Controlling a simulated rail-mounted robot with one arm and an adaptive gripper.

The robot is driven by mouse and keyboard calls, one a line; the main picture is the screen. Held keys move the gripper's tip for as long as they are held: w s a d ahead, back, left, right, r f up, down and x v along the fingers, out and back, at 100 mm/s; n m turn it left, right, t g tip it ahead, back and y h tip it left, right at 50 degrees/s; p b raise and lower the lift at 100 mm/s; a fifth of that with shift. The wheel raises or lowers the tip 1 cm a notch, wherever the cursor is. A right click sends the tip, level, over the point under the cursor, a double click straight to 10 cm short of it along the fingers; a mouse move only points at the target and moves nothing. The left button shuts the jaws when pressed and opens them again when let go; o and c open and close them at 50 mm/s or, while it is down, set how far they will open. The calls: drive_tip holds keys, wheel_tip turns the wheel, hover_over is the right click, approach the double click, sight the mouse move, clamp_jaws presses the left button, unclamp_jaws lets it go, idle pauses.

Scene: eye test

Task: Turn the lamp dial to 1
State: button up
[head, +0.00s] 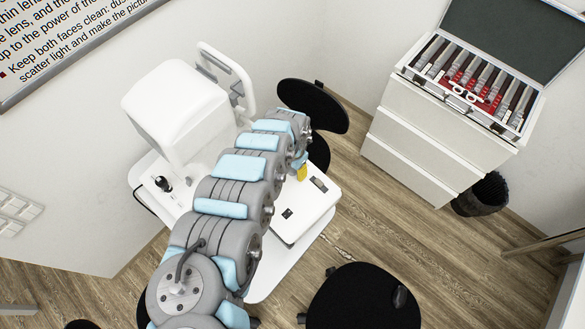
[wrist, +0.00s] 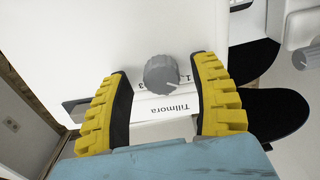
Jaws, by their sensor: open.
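The dial (wrist: 161,74) is a grey ridged knob on a white face in the wrist view. Part of a printed scale shows beside it, with upside-down lettering "Tillmora" below. I cannot tell which number it points to. My gripper (wrist: 164,95) is open, its yellow and black fingers to the left and right of the dial with gaps on both sides; contact is not visible. In the head view, a yellow finger of my gripper (head: 302,172) shows above the white unit (head: 312,208) on the table; I cannot make out the dial there.
A white instrument (head: 170,110) with a head-rest frame (head: 228,75) stands on the white table (head: 262,285). Black stools (head: 365,298) stand close by. A drawer cabinet (head: 430,125) with an open lens case (head: 475,80) is at the right, beside a dark bin (head: 483,195).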

drive_tip(key=shift+a+f, duration=0.1)
drive_tip(key=shift+f, duration=0.1)
clamp_jaws()
drive_tip(key=shift+m, duration=0.6)
unclamp_jaws()
